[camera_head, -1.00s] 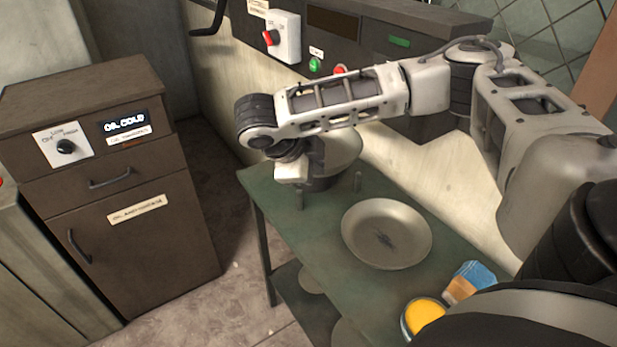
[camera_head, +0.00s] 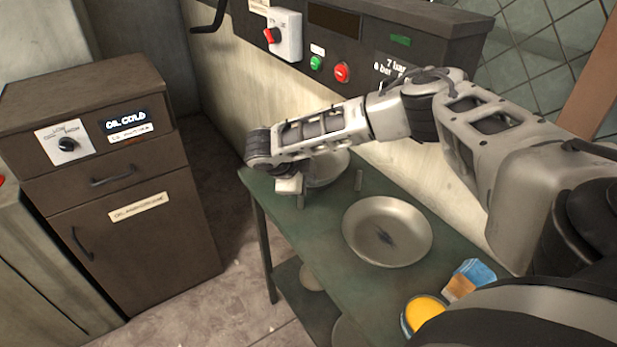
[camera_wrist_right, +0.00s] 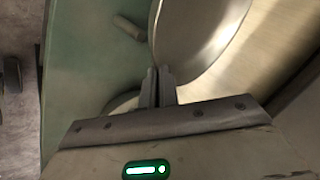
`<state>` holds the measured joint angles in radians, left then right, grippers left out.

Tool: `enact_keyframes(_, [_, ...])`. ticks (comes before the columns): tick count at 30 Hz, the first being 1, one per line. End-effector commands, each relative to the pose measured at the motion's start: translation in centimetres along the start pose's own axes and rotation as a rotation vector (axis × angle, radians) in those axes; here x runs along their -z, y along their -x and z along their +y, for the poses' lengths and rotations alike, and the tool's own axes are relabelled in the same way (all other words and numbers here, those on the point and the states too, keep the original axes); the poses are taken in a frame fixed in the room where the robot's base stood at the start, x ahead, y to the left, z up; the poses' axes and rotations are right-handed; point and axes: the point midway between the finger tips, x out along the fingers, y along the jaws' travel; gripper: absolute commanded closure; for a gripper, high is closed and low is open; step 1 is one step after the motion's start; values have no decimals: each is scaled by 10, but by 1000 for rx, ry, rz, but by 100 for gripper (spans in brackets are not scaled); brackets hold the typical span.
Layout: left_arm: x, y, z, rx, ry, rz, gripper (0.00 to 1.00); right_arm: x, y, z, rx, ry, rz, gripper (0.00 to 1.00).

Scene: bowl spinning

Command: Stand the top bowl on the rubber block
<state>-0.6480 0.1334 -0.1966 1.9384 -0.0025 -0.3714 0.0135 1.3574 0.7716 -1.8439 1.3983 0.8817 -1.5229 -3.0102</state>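A pale metal bowl (camera_head: 329,167) is at the far end of the green table, partly hidden behind my right wrist. My right gripper (camera_head: 290,186) is at its near left edge. In the right wrist view the fingers (camera_wrist_right: 159,80) are nearly together at the rim of the bowl (camera_wrist_right: 195,45) and appear shut on it. A second grey rounded edge (camera_wrist_right: 122,101) shows left of the fingers; I cannot tell what it is. I cannot make out the rubber block for certain. My left gripper is not in view.
A wide shallow bowl (camera_head: 387,225) with a dark mark inside lies mid-table. Two short pegs, one at the right (camera_head: 358,179), stand near the far bowl. A yellow-topped tin (camera_head: 424,312) and a blue-and-tan item (camera_head: 468,279) are at the near end. A wall stands behind.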

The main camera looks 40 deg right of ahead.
Motion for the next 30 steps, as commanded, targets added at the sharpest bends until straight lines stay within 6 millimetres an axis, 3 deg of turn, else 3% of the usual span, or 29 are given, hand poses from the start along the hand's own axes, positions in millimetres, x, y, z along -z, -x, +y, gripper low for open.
enact_keyframes(5, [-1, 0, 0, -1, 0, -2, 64, 0, -2, 1, 1, -1, 1, 100])
enact_keyframes(8, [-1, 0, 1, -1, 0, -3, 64, 0, -2, 1, -1, 0, 1, 76])
enact_keyframes(19, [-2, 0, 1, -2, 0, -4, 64, 0, 4, 0, -1, 0, -2, 76])
enact_keyframes(23, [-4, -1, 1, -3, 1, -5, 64, -1, 23, 0, -1, 0, -3, 76])
enact_keyframes(30, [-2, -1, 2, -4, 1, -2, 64, 0, 76, 0, 0, 1, -4, 76])
